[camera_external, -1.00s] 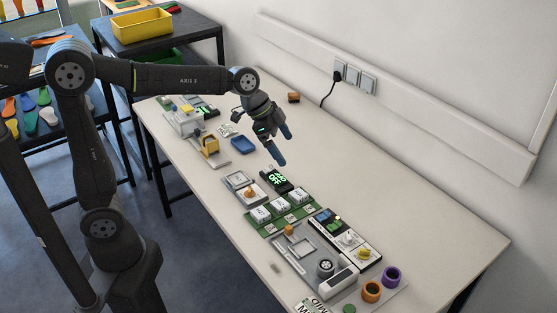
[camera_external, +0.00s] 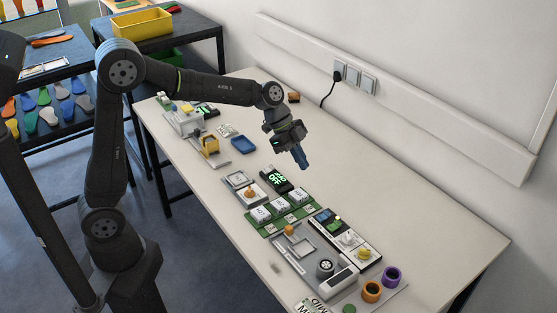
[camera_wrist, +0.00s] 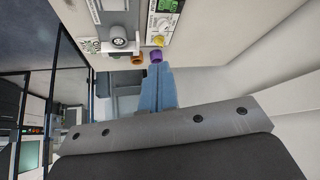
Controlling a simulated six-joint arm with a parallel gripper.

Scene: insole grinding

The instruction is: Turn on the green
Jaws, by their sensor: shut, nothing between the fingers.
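My gripper (camera_external: 304,163) has blue fingers, pressed together and empty, above the table behind the devices. In the wrist view the closed fingers (camera_wrist: 157,85) point toward the panel's end. A black box with a glowing green display (camera_external: 275,180) stands in the middle of the table. A green board (camera_external: 268,227) with white blocks lies in front of it. The control panel (camera_external: 333,231) has a white knob (camera_external: 348,238) and a yellow knob (camera_external: 364,253). In the wrist view, the yellow knob (camera_wrist: 158,40) and a green screen (camera_wrist: 164,5) show. A small green disc (camera_external: 349,308) is at the bottom edge.
An orange ring (camera_external: 372,290) and a purple ring (camera_external: 391,276) stand at the panel's near end. A grey fixture (camera_external: 302,252) with a round dial (camera_external: 325,267) lies beside the panel. A blue tray (camera_external: 243,145) is farther back. The table's right side is clear.

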